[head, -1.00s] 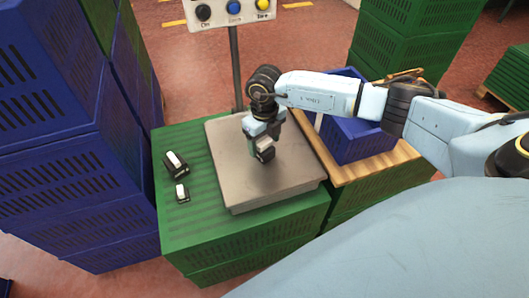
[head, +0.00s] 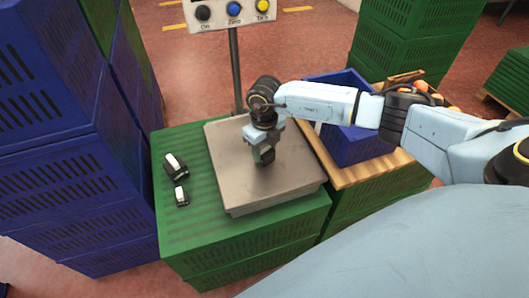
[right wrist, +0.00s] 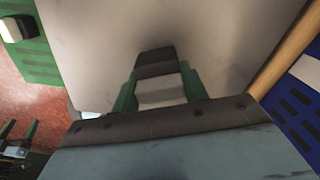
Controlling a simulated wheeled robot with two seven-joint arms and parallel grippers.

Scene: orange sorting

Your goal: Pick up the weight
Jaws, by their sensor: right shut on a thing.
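My right gripper (head: 262,147) is shut on a dark weight (head: 266,156) over the metal scale plate (head: 290,188). In the right wrist view the weight (right wrist: 157,63) has a black end and a pale middle, between the green fingers of the gripper (right wrist: 158,92). I cannot tell whether its underside touches the plate. Two more black weights with white tops, a larger one (head: 174,163) and a smaller one (head: 181,196), lie on the green crate left of the scale. My left gripper (right wrist: 18,132) shows only at the lower left of the right wrist view, its green fingers apart and empty.
The scale's button panel (head: 233,12) stands on a pole behind the plate. A blue crate (head: 352,145) sits on a wooden-edged stand to the right. Tall blue crates (head: 50,140) are stacked at the left. Most of the plate is bare.

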